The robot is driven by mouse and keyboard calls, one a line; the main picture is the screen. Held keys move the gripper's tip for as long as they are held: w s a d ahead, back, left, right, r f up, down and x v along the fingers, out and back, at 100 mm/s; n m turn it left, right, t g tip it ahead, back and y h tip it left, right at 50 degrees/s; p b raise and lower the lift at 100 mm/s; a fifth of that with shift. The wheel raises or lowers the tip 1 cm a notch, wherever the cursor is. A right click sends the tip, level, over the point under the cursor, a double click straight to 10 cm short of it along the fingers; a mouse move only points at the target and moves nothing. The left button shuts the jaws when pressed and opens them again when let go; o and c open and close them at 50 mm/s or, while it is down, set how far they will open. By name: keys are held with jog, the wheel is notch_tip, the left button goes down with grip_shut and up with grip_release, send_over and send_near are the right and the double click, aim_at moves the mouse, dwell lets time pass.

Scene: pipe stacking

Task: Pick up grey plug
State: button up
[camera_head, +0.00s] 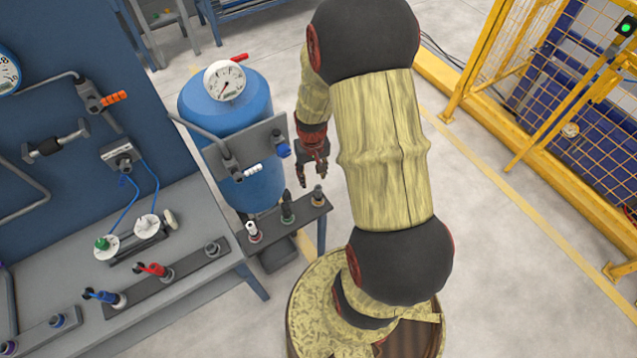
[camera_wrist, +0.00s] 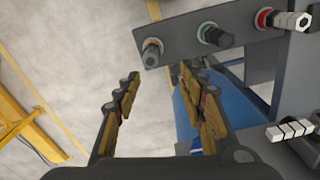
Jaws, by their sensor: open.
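The grey plug (camera_head: 318,194) stands upright at the right end of a small dark shelf (camera_head: 270,238) in the head view. In the wrist view, the grey plug (camera_wrist: 152,52) is at the left end of the shelf, beyond the gap between my fingertips. My gripper (camera_head: 313,176) points down just above the plug's end of the shelf. In the wrist view my gripper (camera_wrist: 158,82) has its fingers wide apart with nothing between them. The plug appears apart from both fingers.
A black plug with a green ring (camera_head: 287,210) and a white plug with a red ring (camera_head: 253,232) share the shelf. A blue tank (camera_head: 225,105) with a gauge stands behind. A grey workbench (camera_head: 195,205) is left; a yellow fence (camera_head: 520,80) is right.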

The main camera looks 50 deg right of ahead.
aim_at(318, 188)
jog(key=f, duration=0.2)
jog(key=s+d+f, duration=0.1)
jog(key=f, duration=0.1)
jog(key=shift+s, duration=0.1)
notch_tip(318, 188, down, 6)
jog(key=shift+r+b, duration=0.2)
jog(key=shift+b, duration=0.15)
jog(key=shift+c, duration=0.5)
grip_shut()
